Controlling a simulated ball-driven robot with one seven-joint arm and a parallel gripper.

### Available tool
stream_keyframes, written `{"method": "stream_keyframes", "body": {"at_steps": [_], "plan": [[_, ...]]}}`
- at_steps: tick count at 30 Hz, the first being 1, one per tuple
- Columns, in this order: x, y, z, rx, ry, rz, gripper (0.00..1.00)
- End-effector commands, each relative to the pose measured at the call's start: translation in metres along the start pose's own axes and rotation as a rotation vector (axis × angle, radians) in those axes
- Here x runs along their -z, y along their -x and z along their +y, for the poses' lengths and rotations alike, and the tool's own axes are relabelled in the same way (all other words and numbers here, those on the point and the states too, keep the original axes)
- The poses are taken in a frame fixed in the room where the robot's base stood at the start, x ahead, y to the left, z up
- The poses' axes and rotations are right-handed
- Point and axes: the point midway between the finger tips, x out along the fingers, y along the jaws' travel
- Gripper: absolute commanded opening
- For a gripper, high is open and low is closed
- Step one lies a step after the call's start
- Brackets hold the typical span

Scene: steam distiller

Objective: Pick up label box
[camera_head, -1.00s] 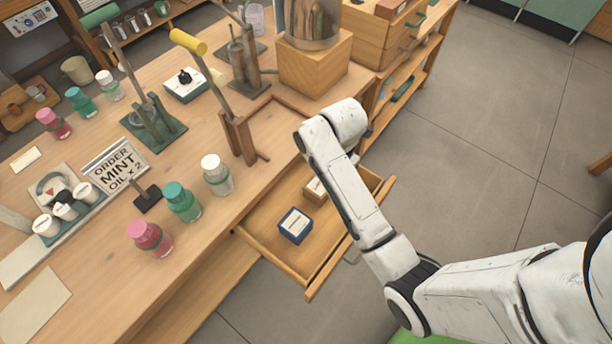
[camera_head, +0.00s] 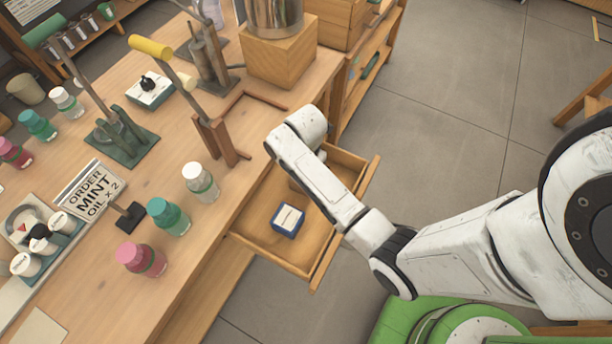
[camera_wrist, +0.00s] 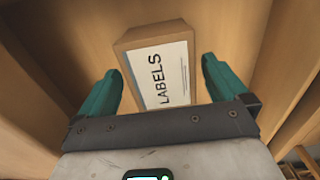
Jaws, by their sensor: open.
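In the wrist view the label box (camera_wrist: 160,72) is a brown box with a white face marked LABELS. It lies inside the wooden drawer. My gripper (camera_wrist: 163,78) is open, with one teal finger on each side of the near part of the box. I cannot tell whether either finger touches it. In the head view my arm hides the gripper and most or all of that box. The open drawer (camera_head: 262,236) also holds a blue box with a white top (camera_head: 288,220), near its front left.
The drawer's walls stand close around my gripper. The workbench (camera_head: 205,245) is to the left, with a white-capped bottle (camera_head: 201,183), a green bottle (camera_head: 168,216) and a pink bottle (camera_head: 141,259) near its edge. An order sign (camera_head: 92,192) stands behind them. Open floor (camera_head: 440,100) lies to the right.

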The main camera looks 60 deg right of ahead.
Motion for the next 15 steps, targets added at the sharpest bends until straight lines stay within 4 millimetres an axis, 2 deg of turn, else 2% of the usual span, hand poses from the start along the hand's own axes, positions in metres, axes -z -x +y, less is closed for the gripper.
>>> {"method": "stream_keyframes", "body": {"at_steps": [3,6,15], "plan": [[0.0,-0.017,-0.001,0.003,-0.001,0.001,1.0],[0.001,-0.026,-0.001,0.002,-0.001,0.001,1.0],[0.001,-0.029,-0.001,-0.001,-0.001,0.0,0.98]]}}
